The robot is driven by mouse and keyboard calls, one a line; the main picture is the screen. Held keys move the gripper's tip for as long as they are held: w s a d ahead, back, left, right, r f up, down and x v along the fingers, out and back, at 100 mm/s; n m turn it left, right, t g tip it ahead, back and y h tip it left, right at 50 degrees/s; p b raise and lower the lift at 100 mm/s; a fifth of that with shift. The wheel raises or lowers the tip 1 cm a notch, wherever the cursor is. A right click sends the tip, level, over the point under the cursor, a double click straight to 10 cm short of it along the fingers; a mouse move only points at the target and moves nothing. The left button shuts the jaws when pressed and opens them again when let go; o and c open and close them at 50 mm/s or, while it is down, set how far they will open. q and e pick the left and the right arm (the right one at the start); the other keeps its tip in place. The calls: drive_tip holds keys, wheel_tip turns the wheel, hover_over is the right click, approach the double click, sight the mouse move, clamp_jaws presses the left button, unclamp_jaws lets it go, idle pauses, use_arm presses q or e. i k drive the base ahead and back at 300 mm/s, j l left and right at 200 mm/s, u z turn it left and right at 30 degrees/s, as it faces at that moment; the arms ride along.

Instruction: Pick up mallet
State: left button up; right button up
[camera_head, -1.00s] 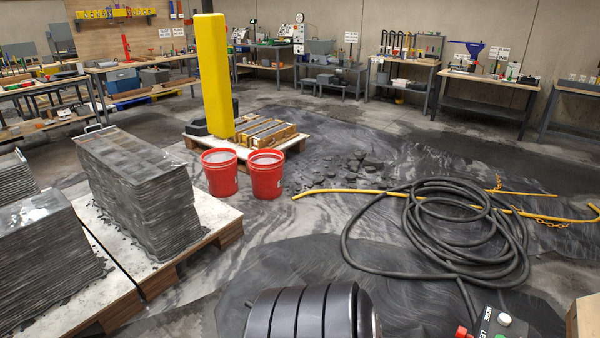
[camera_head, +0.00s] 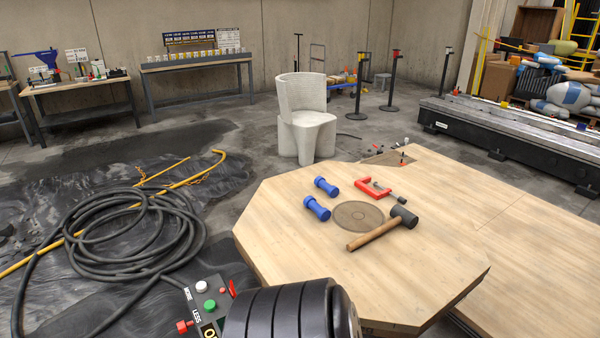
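A mallet (camera_head: 378,233) with a wooden handle and a dark cylindrical head lies on a light wooden table (camera_head: 300,250). Its head (camera_head: 404,216) points to the right and its handle to the lower left. It lies at the near edge of a round brown disc (camera_head: 358,215), partly over it or just beside it. Neither of my grippers shows in the head view.
Two blue dumbbell-shaped pieces (camera_head: 317,208) and a red clamp (camera_head: 373,189) lie near the mallet. A black ribbed cylinder (camera_head: 290,312) and a control box (camera_head: 208,301) stand in front. A coiled hose (camera_head: 125,238) covers the floor at left. A pale chair (camera_head: 306,122) stands behind.

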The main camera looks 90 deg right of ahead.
sight(400, 215)
drive_tip(key=z, duration=3.45)
drive_tip(key=l+u, duration=0.25)
drive_tip(key=u, duration=0.15)
drive_tip(key=i+l+u, duration=0.1)
drive_tip(key=l+u, duration=0.15)
drive_tip(key=u, duration=0.2)
drive_tip(key=l+u, duration=0.4)
drive_tip(key=j, duration=0.1)
